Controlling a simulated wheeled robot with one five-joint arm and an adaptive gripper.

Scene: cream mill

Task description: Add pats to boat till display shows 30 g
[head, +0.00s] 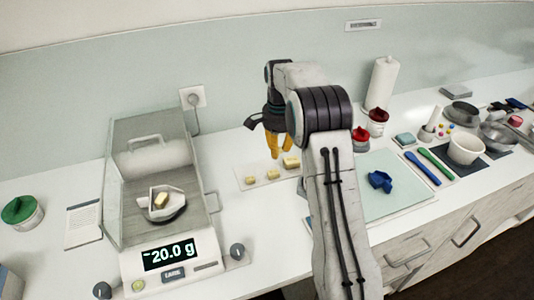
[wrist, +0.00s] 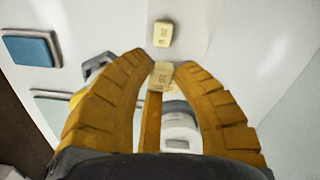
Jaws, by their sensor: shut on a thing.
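The scale (head: 168,254) stands at left, its display showing 20.0 g with a small mark before the number. The boat (head: 176,211), a pale small dish, sits on its pan with at least one yellow pat (head: 161,200) inside. Pale yellow pats lie on a light strip (head: 243,187) to the right, one at its left (head: 250,180) and one in the middle (head: 272,174). My gripper (head: 281,157) is low over the strip's right end. In the wrist view its orange fingers are shut on a marked pat (wrist: 162,75), with another pat (wrist: 163,33) beyond.
A clear hood (head: 150,150) encloses the scale's pan area. A green-lidded jar (head: 20,210) and a card (head: 83,224) are at left. Red-lidded jars (head: 378,121), a paper roll (head: 381,84) and a pale mat (head: 398,197) with a blue object (head: 380,181) are at right.

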